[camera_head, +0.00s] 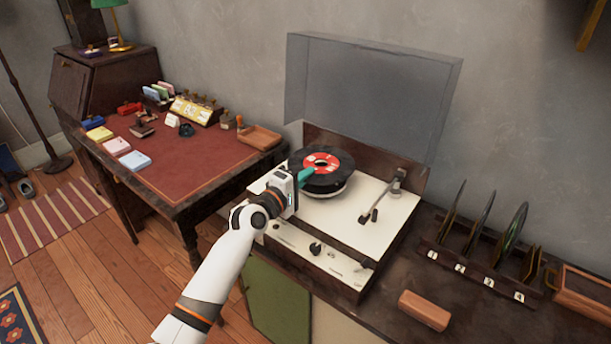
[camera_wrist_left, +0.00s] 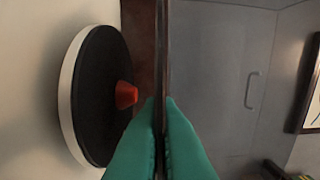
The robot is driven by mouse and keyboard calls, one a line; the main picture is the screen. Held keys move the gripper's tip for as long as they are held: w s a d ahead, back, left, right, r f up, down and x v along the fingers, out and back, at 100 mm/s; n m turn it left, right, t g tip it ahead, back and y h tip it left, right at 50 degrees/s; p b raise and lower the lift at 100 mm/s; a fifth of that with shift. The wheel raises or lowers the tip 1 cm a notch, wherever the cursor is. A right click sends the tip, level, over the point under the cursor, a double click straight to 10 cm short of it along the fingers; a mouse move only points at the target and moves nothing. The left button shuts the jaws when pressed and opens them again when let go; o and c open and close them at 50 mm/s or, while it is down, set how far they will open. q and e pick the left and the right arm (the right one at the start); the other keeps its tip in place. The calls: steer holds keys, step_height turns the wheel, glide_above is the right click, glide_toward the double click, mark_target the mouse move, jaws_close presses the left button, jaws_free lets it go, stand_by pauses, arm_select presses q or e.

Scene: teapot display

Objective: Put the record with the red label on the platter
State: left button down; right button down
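The black record with the red label (camera_head: 321,163) is held flat over the platter of the record player. My left gripper (camera_head: 305,176) is shut on the record's near-left edge. In the left wrist view the record (camera_wrist_left: 162,50) shows edge-on as a thin dark line between my green fingertips (camera_wrist_left: 160,105). The platter (camera_wrist_left: 68,95) is black with a white rim, and a red-orange centre piece (camera_wrist_left: 126,95) stands up from it. A gap shows between record and platter there. In the head view the record hides most of the platter. My right gripper is not in view.
The player's clear lid (camera_head: 370,95) stands open behind. The tonearm (camera_head: 383,195) is at the right of the deck. A rack (camera_head: 475,265) with several upright records stands further right, with a reddish-brown block (camera_head: 424,310) in front. A desk (camera_head: 190,160) with small items is left.

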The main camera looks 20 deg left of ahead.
arm_select(q)
steer(key=c, duration=1.6)
jaws_free()
steer(key=shift+o, duration=0.2)
steer(key=v, duration=1.2)
